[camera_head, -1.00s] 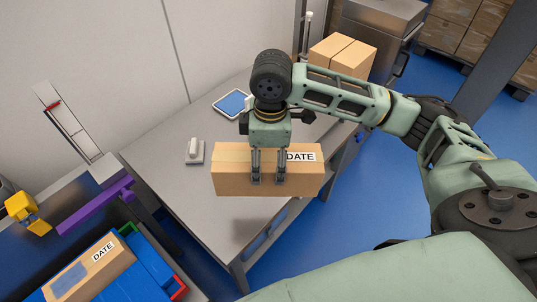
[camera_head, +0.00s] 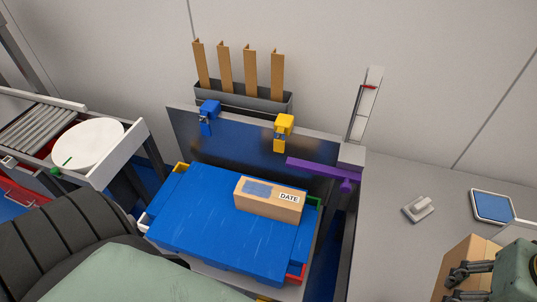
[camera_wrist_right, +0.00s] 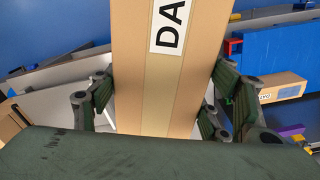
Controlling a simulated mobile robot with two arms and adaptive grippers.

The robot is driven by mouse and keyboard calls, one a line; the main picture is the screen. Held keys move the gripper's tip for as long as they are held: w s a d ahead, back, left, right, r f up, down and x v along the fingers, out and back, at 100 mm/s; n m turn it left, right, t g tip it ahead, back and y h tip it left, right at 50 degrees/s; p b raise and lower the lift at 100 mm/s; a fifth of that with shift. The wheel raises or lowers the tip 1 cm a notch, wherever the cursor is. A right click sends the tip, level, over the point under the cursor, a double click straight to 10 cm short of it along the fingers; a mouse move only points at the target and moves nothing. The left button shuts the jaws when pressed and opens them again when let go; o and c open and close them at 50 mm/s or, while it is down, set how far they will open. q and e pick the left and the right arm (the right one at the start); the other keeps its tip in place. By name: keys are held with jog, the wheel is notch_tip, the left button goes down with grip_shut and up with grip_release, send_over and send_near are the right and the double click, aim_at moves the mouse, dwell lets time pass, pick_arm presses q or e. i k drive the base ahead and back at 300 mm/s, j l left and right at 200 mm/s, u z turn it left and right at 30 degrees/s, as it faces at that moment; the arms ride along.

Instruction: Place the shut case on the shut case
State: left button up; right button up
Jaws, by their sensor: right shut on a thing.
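A shut cardboard case (camera_head: 269,199) with a DATE label and a blue-grey patch lies on the blue tub lids (camera_head: 205,232) in the head view. It also shows at the right of the right wrist view (camera_wrist_right: 284,87). My right gripper (camera_head: 458,284) is shut on another shut cardboard case (camera_head: 463,257), at the lower right of the head view and apart from the first. In the right wrist view the fingers (camera_wrist_right: 158,105) press on both sides of the held case (camera_wrist_right: 155,65), whose label is partly cut off. My left gripper is out of view.
A dark panel with blue (camera_head: 209,112) and yellow (camera_head: 284,127) clamps stands behind the tubs. A purple bar (camera_head: 318,169) juts beside them. The grey table (camera_head: 395,250) at right holds a small grey device (camera_head: 418,209) and a tablet (camera_head: 492,206). A white round plate (camera_head: 88,144) is at left.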

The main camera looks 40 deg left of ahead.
aim_at(270, 192)
jog(key=j+u, duration=0.1)
jog(key=u, duration=0.9)
jog(key=i+j, duration=0.15)
jog(key=j, duration=0.25)
jog(key=i+j+u, duration=0.1)
jog(key=j, duration=0.3)
jog(key=i+j, duration=0.15)
jog(key=j, duration=0.25)
